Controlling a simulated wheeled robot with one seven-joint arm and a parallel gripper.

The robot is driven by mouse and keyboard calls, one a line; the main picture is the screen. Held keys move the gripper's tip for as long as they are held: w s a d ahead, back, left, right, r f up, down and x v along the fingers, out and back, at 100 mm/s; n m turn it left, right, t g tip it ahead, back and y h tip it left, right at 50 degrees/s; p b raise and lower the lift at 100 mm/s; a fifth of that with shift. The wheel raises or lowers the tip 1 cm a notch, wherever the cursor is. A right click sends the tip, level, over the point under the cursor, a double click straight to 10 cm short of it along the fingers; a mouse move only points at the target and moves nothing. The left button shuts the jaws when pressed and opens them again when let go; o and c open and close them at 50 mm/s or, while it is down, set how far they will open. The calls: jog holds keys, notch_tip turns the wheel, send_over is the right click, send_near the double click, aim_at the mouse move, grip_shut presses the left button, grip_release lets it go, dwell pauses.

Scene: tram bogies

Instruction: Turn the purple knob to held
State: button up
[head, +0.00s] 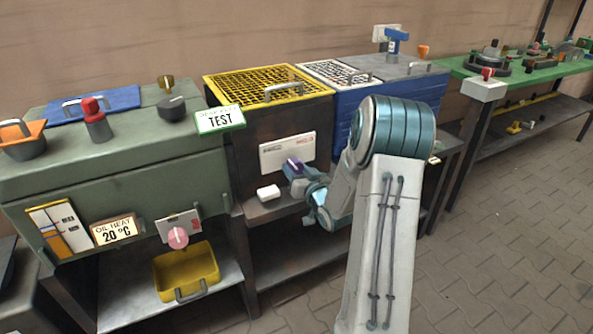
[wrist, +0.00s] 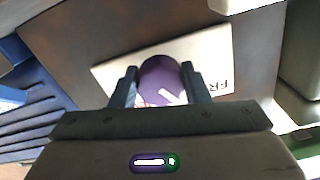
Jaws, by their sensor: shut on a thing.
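The purple knob (head: 294,164) sits on a white label plate (head: 275,152) on the front of the dark middle cabinet. My gripper (head: 292,169) reaches it from the right and front. In the wrist view the knob (wrist: 160,74) lies between the two dark fingers of my gripper (wrist: 160,82), which are shut on its sides. A white mark shows on the knob's lower part there. The plate (wrist: 112,76) shows the dark letters "FR", and a bit of red print by the left finger. The rest of the lettering is hidden, so I cannot tell which setting the knob points at.
A white block (head: 268,193) sits on a ledge below the plate. A yellow grate (head: 265,82) with a handle tops the cabinet. To the left, a green cabinet (head: 110,150) has a pink knob (head: 178,237) and a "TEST" sign (head: 219,119). A blue cabinet (head: 345,110) stands right.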

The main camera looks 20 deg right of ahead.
jog(key=m, duration=0.3)
jog(key=shift+m, duration=0.4)
jog(key=m+p, duration=0.1)
jog(key=m, duration=0.2)
jog(key=shift+a+r+m+p, duration=0.1)
jog(key=shift+r+m+p, duration=0.05)
jog(key=shift+m+p, duration=0.2)
jog(key=m+p, duration=0.2)
jog(key=m, duration=0.2)
jog(key=shift+m+p, duration=0.6)
jog(key=shift+m, duration=0.75)
jog(key=o, duration=1)
jog(key=s, duration=0.7)
jog(key=s+p, duration=0.1)
jog(key=s, duration=0.6)
jog(key=shift+d, duration=0.2)
